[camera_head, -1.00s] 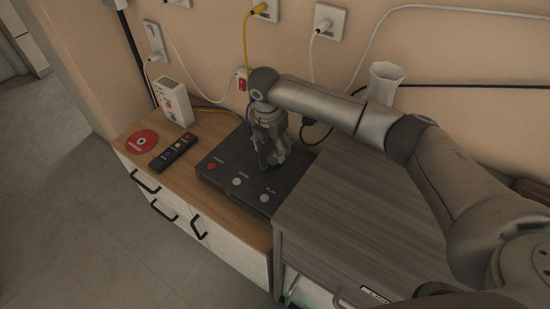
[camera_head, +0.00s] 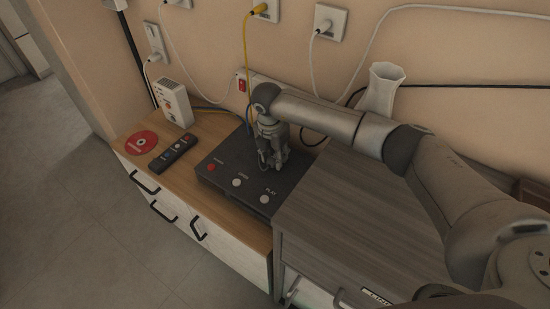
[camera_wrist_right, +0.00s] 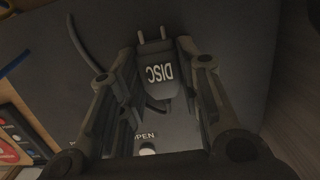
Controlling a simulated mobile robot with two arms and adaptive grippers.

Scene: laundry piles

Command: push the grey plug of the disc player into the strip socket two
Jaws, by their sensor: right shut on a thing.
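My right gripper (camera_head: 273,163) is low over the dark disc player (camera_head: 222,178). In the right wrist view, the gripper (camera_wrist_right: 160,70) is shut on the grey plug (camera_wrist_right: 158,72), marked DISC. The plug's two metal prongs point to the top of that view, and its dark cable runs off to the left. In the head view the fingers hide the plug. The white strip (camera_head: 256,76), with a red switch, lies along the wall behind my arm. Most of it and socket two are hidden, and the plug is apart from it. My left gripper is not in view.
A vase (camera_head: 381,88) stands at the wall on the grey cabinet (camera_head: 350,215). A white box (camera_head: 173,103), a remote (camera_head: 174,154) and a red disc (camera_head: 141,142) sit left of the player. Yellow and white cords hang from wall sockets.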

